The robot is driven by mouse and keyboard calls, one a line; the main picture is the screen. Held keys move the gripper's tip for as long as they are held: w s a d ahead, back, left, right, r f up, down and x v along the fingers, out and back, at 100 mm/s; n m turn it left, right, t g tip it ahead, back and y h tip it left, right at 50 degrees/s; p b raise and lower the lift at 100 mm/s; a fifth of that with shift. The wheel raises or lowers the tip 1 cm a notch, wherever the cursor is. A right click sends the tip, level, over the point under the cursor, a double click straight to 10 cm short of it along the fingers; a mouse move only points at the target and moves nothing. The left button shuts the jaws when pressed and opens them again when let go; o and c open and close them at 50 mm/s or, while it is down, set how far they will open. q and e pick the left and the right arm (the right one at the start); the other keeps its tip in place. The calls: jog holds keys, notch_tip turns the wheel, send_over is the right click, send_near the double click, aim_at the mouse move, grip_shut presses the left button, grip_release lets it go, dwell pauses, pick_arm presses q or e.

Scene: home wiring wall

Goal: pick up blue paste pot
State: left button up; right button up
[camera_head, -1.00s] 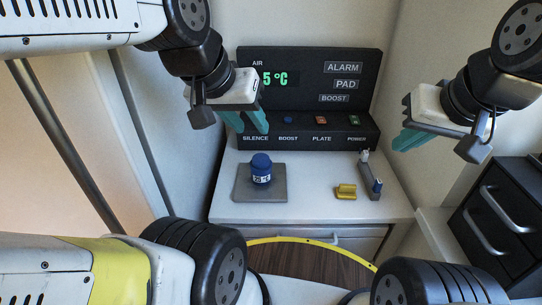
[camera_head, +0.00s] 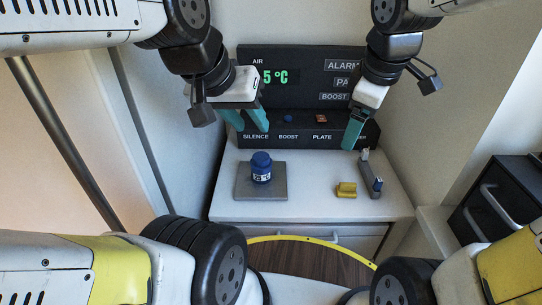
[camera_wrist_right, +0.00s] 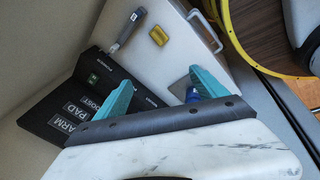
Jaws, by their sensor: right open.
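The blue paste pot (camera_head: 261,170), with a dark blue lid and a label, stands upright on a grey square plate (camera_head: 274,195) on the white counter. In the right wrist view the blue pot (camera_wrist_right: 193,95) shows only in part, behind one teal finger. My right gripper (camera_head: 353,134) is open and empty, in front of the right end of the black panel, up and to the right of the pot. Its fingers stand apart in the right wrist view (camera_wrist_right: 167,84). My left gripper (camera_head: 252,126) is open and empty, above and behind the pot.
A yellow block (camera_head: 346,189) and a grey tool with a blue part (camera_head: 371,177) lie on the counter (camera_head: 310,190) right of the pot. A black control panel (camera_head: 300,75) reading 5°C stands behind. A black drawer unit (camera_head: 495,205) is at right. Counter between plate and block is clear.

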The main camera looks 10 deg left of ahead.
aim_at(262, 158)
jog(key=w+a+f+n+g, duration=0.1)
jog(key=a+f+n, duration=0.3)
jog(key=a+n, duration=0.3)
jog(key=w+a+f+n+g, duration=0.1)
jog(key=w+a+f+n, duration=0.1)
jog(key=a+f+n, duration=0.3)
jog(key=w+a+f+n+g, duration=0.1)
jog(key=a+f+n, duration=0.3)
jog(key=a+n, duration=0.5)
jog(key=shift+w+a+f+n+h, duration=0.2)
jog(key=shift+w+n, duration=0.05)
jog(key=shift+w, duration=0.15)
jog(key=shift+w+a+f+n+h, duration=0.15)
jog(key=shift+w+f+n+h, duration=0.1)
jog(key=shift+w, duration=0.1)
jog(key=shift+a+f, duration=0.2)
jog(key=shift+f, duration=0.35)
jog(key=f, duration=0.7)
jog(key=shift+w+a, duration=0.15)
jog(key=shift+a, duration=0.1)
jog(key=shift+r, duration=0.1)
grip_shut()
